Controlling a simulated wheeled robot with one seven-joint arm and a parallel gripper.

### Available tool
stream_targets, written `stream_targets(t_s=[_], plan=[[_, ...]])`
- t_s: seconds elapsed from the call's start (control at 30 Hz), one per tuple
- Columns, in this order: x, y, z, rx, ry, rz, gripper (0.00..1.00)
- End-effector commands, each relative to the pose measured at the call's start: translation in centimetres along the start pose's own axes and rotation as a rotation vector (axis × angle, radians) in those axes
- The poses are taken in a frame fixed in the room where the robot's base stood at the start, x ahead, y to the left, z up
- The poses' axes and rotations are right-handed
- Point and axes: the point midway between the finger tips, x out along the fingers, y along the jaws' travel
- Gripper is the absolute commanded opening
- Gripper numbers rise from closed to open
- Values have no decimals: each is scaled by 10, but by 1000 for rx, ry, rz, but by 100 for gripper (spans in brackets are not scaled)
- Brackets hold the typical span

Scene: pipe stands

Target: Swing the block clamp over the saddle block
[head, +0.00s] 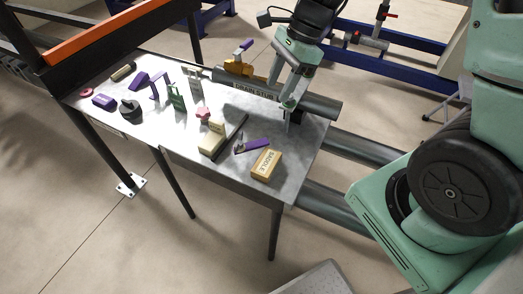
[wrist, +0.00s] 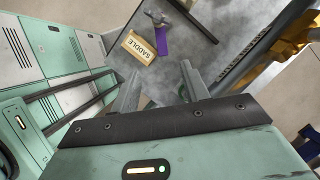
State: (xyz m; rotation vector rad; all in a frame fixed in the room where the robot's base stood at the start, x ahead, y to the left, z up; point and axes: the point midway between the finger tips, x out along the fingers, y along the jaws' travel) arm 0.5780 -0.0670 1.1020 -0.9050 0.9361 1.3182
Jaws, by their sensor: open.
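The saddle block (head: 264,164), a tan block lettered SADDLE, sits near the table's front right corner. It also shows at the top of the wrist view (wrist: 138,47). What looks like the block clamp (head: 256,145) is a purple arm with a grey end. It lies beside the saddle block, not over it. In the wrist view the purple arm (wrist: 162,42) is right of the block, its grey part at the far end. My gripper (head: 289,112) is open and empty, near the table's right end by the pipe. Its two fingers (wrist: 161,84) stand apart in the wrist view.
A grey pipe labelled DRAIN STUB (head: 322,105) runs along the table's back edge, close to my gripper. An orange clamp with a purple lever (head: 240,66) sits behind it. A cream block on a dark bar (head: 212,143) lies left of the purple arm. Several small parts crowd the table's left half.

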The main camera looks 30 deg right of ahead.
Motion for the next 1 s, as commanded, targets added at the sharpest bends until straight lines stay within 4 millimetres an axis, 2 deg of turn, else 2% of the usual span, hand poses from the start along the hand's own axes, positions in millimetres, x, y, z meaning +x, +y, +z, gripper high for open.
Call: stream_targets(t_s=[0.1, 0.23, 0.8, 1.0], plan=[[2, -1, 0, 75, -17, -19, 45], [17, -1, 0, 75, -17, -16, 45], [135, -3, 1, 69, -16, -14, 45], [162, -4, 1, 70, -15, -17, 45]])
